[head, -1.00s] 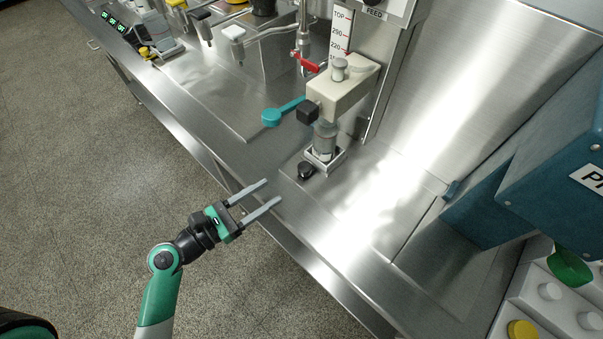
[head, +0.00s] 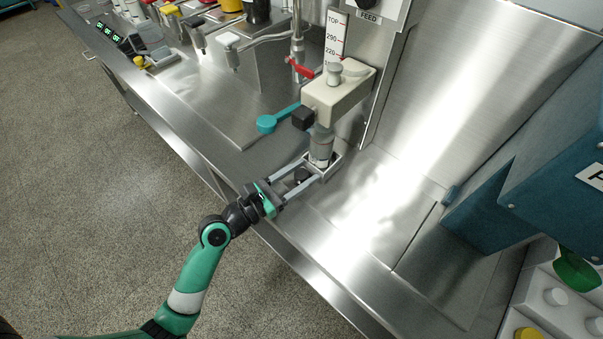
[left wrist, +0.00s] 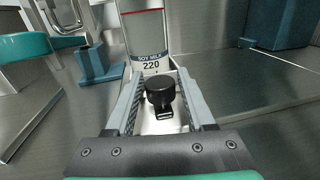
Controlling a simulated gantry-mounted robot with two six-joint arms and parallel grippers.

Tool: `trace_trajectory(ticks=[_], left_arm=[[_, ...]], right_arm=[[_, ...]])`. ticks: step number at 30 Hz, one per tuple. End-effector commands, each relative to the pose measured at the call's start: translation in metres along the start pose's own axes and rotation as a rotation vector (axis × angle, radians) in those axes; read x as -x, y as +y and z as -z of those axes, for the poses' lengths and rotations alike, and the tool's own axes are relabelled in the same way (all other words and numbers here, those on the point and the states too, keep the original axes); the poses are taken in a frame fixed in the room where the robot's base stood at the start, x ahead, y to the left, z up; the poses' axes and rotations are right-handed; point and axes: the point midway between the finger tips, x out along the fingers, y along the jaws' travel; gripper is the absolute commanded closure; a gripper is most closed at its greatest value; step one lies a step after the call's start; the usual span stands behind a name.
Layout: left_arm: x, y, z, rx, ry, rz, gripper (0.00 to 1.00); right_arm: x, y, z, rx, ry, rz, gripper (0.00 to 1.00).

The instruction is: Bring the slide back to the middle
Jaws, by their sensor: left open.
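The slide (head: 336,168) is a small metal tray on the steel bench under the cream-coloured dispensing head (head: 338,95). A clear jar (head: 321,147) stands on it; in the left wrist view the jar (left wrist: 143,35) reads "SOY MILK 220". A black round knob (left wrist: 160,89) sits at the slide's near end. My left gripper (head: 312,169) is open, with one finger on each side of the knob. The left wrist view shows the gripper (left wrist: 160,78) with a gap between each finger and the knob. My right gripper is not in view.
A teal lever (head: 277,119) sticks out left of the dispensing head. A red-handled tap (head: 300,68) is behind it. A blue housing (head: 535,165) stands at the right. The bench between the slide and this housing is clear.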

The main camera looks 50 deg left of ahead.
Motion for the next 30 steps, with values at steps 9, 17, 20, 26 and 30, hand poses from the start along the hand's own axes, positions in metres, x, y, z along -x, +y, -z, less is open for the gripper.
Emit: trace_trajectory(ticks=[9, 17, 20, 26, 30], left_arm=[[0.0005, 0.0, 0.0001, -0.001, 0.0, 0.0, 0.87], [0.0006, 0.0, 0.0001, -0.001, 0.0, 0.0, 1.0], [0.0006, 0.0, 0.0001, -0.001, 0.0, 0.0, 1.0], [0.0006, 0.0, 0.0002, -0.001, 0.001, 0.0, 1.0], [0.0006, 0.0, 0.0002, -0.001, 0.001, 0.0, 1.0]], right_arm=[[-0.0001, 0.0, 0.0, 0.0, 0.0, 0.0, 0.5], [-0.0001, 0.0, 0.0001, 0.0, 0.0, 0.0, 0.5], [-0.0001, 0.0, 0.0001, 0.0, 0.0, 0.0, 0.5], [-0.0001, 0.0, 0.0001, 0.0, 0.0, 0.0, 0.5], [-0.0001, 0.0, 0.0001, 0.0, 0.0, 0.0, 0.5]])
